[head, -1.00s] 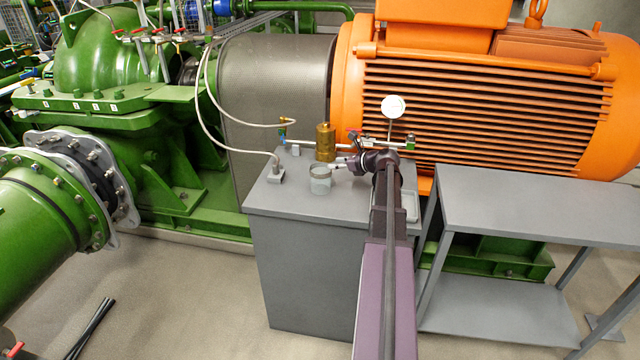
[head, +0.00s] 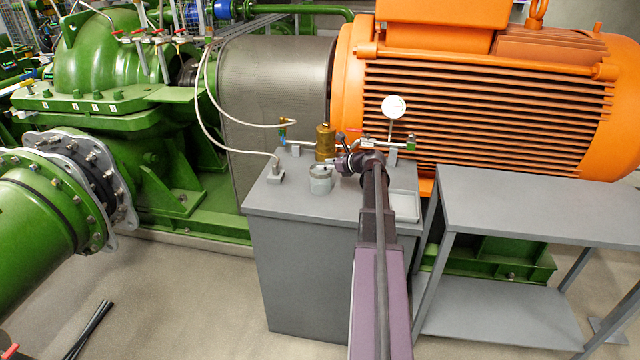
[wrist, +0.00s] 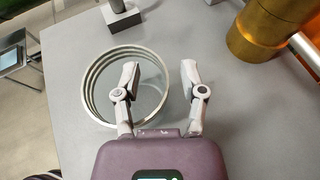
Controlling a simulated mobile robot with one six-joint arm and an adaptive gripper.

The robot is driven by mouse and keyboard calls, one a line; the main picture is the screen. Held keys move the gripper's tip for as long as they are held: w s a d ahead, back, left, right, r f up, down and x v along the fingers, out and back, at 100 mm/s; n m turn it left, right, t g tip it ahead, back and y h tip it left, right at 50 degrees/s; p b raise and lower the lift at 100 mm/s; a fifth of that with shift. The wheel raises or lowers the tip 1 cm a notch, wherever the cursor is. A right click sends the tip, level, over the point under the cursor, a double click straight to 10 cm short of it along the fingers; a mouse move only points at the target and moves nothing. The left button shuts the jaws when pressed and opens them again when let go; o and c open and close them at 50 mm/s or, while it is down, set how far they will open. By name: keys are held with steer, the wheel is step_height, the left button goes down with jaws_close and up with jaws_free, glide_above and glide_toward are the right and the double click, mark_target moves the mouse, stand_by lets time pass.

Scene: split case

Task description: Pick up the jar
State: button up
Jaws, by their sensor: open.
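The jar (head: 320,186) is a small grey, see-through, round vessel with an open top, standing upright on the grey cabinet top (head: 268,200). In the wrist view its wide ringed rim (wrist: 88,88) lies at the left. My gripper (wrist: 160,68) is open and empty. Its left finger shows over the inside of the jar's ring and its right finger shows outside, so the jar's right rim lies between them in the picture. I cannot tell the fingers' height above the rim or any touch. In the head view my gripper is at the jar's right, partly hidden by my wrist.
A brass cylinder (head: 325,142) stands just behind the jar, with pipe fittings and a gauge (head: 394,106) to its right. A small block with a hose (head: 276,174) stands to the left. A shallow tray (head: 404,205) lies at the right. The cabinet's front left is bare.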

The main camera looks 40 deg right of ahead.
jaws_close()
steer(key=shift+r, duration=0.15)
steer(key=r+p, duration=0.1)
steer(key=p, duration=0.1)
steer(key=r+p, duration=0.2)
steer(key=shift+s+d+r, duration=0.15)
steer(key=shift+d+r, duration=0.05)
steer(key=shift+r, duration=0.05)
steer(key=s+d+r+p, duration=0.1)
steer(key=s+d, duration=1)
steer(key=shift+r, duration=0.1)
stand_by(0.7)
